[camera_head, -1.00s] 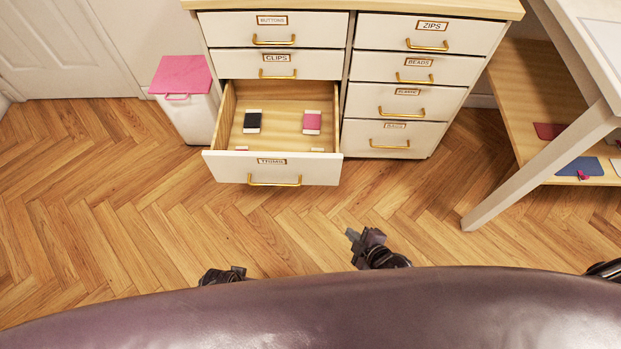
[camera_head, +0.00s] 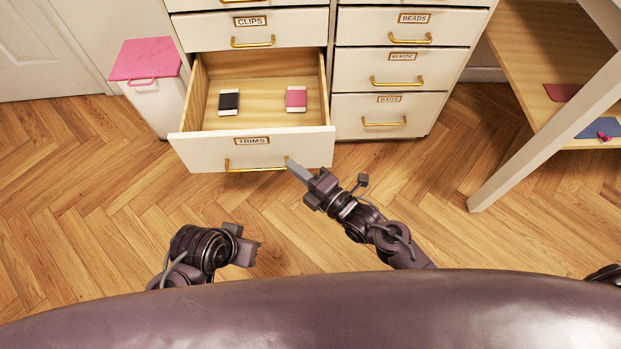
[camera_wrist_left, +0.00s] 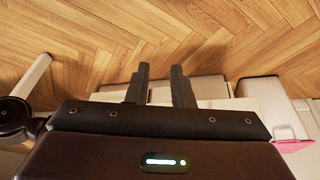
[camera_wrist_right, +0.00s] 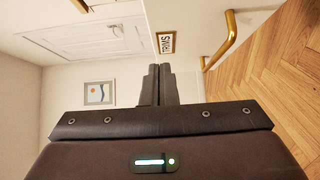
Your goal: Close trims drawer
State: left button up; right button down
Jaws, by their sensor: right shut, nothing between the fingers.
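The trims drawer (camera_head: 200,151) is pulled well out at the bottom left of the cabinet, with a gold handle (camera_head: 250,168) and a TRIMS label (camera_head: 251,141). Inside lie a black-and-white item (camera_head: 229,102) and a pink-and-white item (camera_head: 296,98). My right gripper (camera_head: 291,166) is shut and empty, its tips at or very near the drawer front by the handle's right end; contact cannot be told. In the right wrist view the shut fingers (camera_wrist_right: 157,85) stand beside the label and handle. My left gripper (camera_head: 255,252) is lower left, away from the drawer; its fingers (camera_wrist_left: 160,85) are apart in the left wrist view.
A white bin (camera_head: 155,95) with a pink lid stands left of the open drawer. The right column of drawers (camera_head: 390,70) is shut. A table leg (camera_head: 540,140) slants down at the right. The wooden floor (camera_head: 100,210) in front is clear.

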aim_at(274, 138)
jog(key=w, duration=0.1)
jog(key=w+a, duration=0.1)
jog(key=w, duration=0.1)
jog(key=w+a+b, duration=0.1)
jog(key=w, duration=0.1)
jog(key=shift+w+a+f, duration=0.1)
jog(key=shift+w, duration=0.05)
pick_arm(q)
jog(key=shift+w+d+f+t+h, duration=0.1)
jog(key=shift+w+d+t+h, duration=0.15)
jog(key=shift+d, duration=0.2)
jog(key=shift+w+d+t+h, duration=0.15)
jog(key=shift+w+d+t, duration=0.1)
jog(key=shift+d, duration=0.15)
pick_arm(e)
jog(key=shift+w, duration=0.55)
pick_arm(q)
jog(key=shift+s+f, duration=0.1)
jog(key=shift+s, duration=0.15)
pick_arm(e)
jog(key=shift+w, duration=0.1)
